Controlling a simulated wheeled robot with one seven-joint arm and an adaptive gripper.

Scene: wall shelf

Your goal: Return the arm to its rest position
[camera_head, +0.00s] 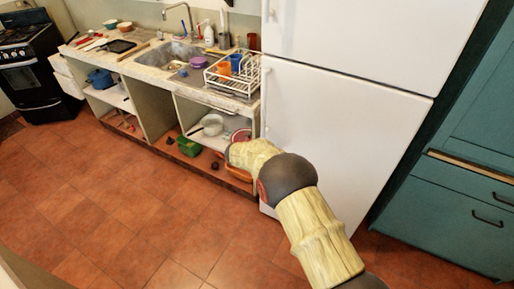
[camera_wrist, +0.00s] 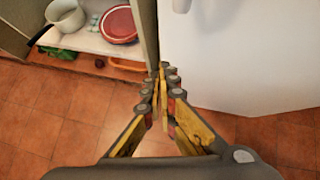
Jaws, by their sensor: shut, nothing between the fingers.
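My arm reaches forward and left across the head view, its end low in front of the counter's right end. There my gripper is hidden behind the arm's own links. In the wrist view my gripper (camera_wrist: 163,70) is shut, its fingertips together with nothing between them. It points toward the gap between the open shelf unit and the white fridge (camera_wrist: 222,50). I cannot tell how far the fingertips are from the fridge's edge.
The fridge (camera_head: 330,130) stands right of the counter (camera_head: 150,64). Its shelves hold a white pot (camera_wrist: 66,14), a red lid (camera_wrist: 118,25) and an orange basket (camera_wrist: 126,65). A teal cabinet (camera_head: 455,215) stands at right. The tiled floor (camera_head: 130,200) is clear.

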